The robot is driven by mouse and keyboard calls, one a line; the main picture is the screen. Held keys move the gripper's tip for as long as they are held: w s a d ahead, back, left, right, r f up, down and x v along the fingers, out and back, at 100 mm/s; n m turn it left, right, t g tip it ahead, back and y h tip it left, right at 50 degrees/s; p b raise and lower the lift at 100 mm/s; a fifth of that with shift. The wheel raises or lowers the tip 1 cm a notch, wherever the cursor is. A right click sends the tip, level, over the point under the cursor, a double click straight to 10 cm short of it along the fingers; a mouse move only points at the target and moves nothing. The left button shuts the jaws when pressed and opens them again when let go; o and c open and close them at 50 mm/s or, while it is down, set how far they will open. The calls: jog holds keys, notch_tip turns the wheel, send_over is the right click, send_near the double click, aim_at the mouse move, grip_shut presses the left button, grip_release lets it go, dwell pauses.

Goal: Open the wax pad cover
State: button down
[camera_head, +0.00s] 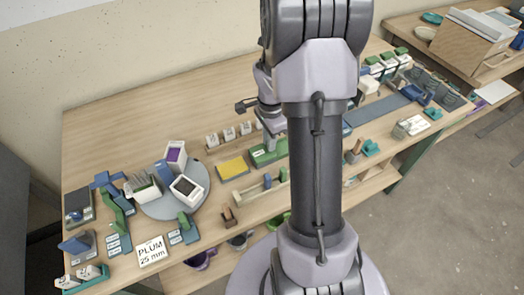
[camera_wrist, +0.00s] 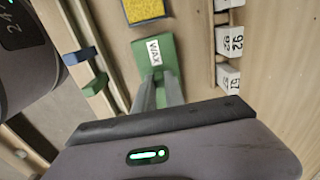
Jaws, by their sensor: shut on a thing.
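The green wax pad cover (camera_head: 268,154) is on the table, with a white WAX label; it also shows in the wrist view (camera_wrist: 169,72). A yellow pad in a dark blue frame (camera_head: 233,168) lies beside it, uncovered on top, and shows at the top of the wrist view (camera_wrist: 144,9). My gripper (camera_head: 271,143) points down at the green cover. In the wrist view the two fingers (camera_wrist: 157,92) reach onto the cover near its label and are shut on it. The exact contact between the fingertips and the cover is hard to see.
Several white numbered blocks (camera_wrist: 229,41) stand in a row near the cover. On the other side is a wooden rack (camera_head: 262,190) with blue and green pieces. A grey round turntable (camera_head: 172,207) with boxes stands to the left. Bare tabletop lies behind.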

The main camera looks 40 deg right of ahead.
jog(key=shift+s+d+p, duration=0.2)
jog(key=shift+s+d, duration=0.05)
jog(key=shift+d, duration=0.85)
jog(key=shift+s+d+p, duration=0.15)
jog(key=shift+s+d, duration=0.15)
jog(key=shift+d, duration=0.8)
jog(key=shift+s+d+p, duration=0.2)
jog(key=shift+s+d, duration=0.05)
jog(key=shift+d, duration=0.85)
jog(key=c, duration=1.5)
grip_release()
notch_tip(320, 180, up, 7)
jog(key=p, duration=0.5)
